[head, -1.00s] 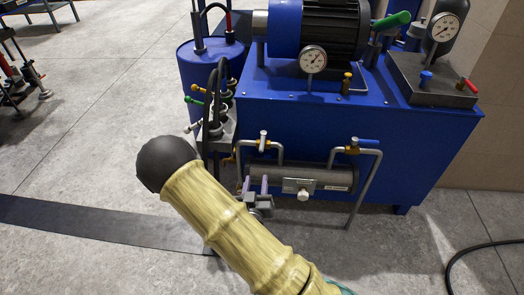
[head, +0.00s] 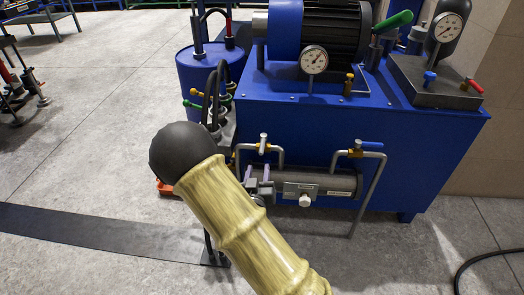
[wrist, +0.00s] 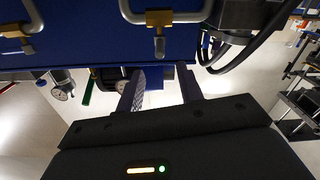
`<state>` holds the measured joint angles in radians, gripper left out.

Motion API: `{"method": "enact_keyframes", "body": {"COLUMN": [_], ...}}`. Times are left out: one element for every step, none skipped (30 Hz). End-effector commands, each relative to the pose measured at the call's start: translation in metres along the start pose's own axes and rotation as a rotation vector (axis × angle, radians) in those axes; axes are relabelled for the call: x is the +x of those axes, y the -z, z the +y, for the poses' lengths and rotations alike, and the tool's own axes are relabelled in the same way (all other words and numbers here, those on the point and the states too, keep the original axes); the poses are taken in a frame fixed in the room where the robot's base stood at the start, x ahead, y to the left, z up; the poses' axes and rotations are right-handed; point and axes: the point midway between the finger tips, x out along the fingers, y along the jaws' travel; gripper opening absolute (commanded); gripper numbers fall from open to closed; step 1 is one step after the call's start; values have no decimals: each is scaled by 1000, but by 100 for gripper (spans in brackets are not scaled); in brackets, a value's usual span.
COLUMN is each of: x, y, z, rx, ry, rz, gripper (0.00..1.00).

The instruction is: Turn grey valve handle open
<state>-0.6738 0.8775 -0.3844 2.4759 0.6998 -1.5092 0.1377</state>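The grey valve handle (head: 263,139) stands upright on a brass valve at the top of a bent pipe, on the front of the blue press unit. It also shows in the wrist view (wrist: 159,46), where the scene looks upside down, near the top centre. My gripper (head: 259,172) is just below that valve in the head view, partly hidden by my arm. In the wrist view my gripper's two fingers (wrist: 160,82) are apart with nothing between them. The handle appears roughly in line with the gap, clear of both fingers.
A second valve with a blue handle (head: 369,143) sits to the right on another bent pipe. A grey cylinder (head: 330,182) lies behind my gripper. Black hoses (head: 213,88) hang at the left. A blue tank body (head: 430,150) stands behind. Open floor lies left.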

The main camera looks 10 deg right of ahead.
Motion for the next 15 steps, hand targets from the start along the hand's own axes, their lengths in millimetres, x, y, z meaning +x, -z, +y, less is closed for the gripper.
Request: {"method": "enact_keyframes", "body": {"x": [10, 15, 22, 27, 32, 40, 45, 50, 57, 63, 68, 75, 80, 86, 92], "y": [0, 0, -1, 0, 0, 0, -1, -1, -1, 0, -1, -1, -1, -1, -1], "z": [0, 0, 0, 0, 0, 0, 0, 0, 0, 0, 0, 0, 0, 0, 0], "rx": [2, 3, 2, 3, 2, 2, 2, 2, 2, 2, 1, 2, 2, 2, 1], "ry": [-2, -3, -2, -2, -2, -1, -2, -2, -1, 0, -1, -2, -1, -1, -1], "rz": [2, 3, 2, 3, 3, 3, 3, 3, 3, 3, 3, 3, 2, 3, 2], "gripper": [37, 37, 37, 37, 37, 37, 37, 37, 37, 37, 37, 37, 37, 37, 37]}}
